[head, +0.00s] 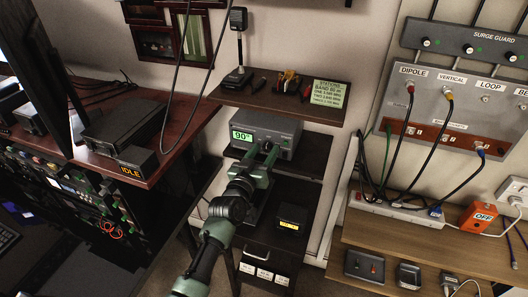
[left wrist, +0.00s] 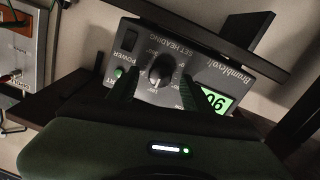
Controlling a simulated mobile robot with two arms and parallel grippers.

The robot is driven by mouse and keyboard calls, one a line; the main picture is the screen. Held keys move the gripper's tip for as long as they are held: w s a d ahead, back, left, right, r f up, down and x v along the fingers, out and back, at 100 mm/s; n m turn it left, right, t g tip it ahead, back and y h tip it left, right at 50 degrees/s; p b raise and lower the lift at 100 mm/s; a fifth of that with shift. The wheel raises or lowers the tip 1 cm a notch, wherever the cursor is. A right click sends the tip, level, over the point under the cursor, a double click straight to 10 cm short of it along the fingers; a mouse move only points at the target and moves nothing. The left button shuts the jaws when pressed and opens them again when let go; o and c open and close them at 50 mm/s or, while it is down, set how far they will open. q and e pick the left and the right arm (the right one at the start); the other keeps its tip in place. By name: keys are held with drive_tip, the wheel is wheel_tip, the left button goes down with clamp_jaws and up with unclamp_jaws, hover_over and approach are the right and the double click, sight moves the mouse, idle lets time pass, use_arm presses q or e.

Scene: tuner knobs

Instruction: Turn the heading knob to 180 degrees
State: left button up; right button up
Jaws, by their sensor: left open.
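The heading knob (left wrist: 161,70) is a dark round knob with a light pointer mark. It sits on the grey front panel of the heading control box (left wrist: 195,45), upside down in the left wrist view. The box (head: 288,127) stands on a shelf in the head view, its green display (head: 241,136) reading 90°. My left gripper (head: 263,153) is in front of the box and covers the knob there. In the left wrist view its open fingers (left wrist: 158,85) are on either side of the knob; I cannot tell whether they touch it. My right gripper is not in view.
A power switch (left wrist: 131,39) and a green button (left wrist: 119,72) are beside the knob. Above the box is a dark shelf (head: 255,92) with a microphone (head: 238,50) and a note (head: 329,94). A black device (head: 292,217) stands lower down.

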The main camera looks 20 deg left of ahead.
use_arm(q)
drive_tip(key=s+b, duration=0.1)
drive_tip(key=s, duration=0.6)
drive_tip(key=shift+s+a, duration=0.25)
drive_tip(key=shift+a, duration=0.05)
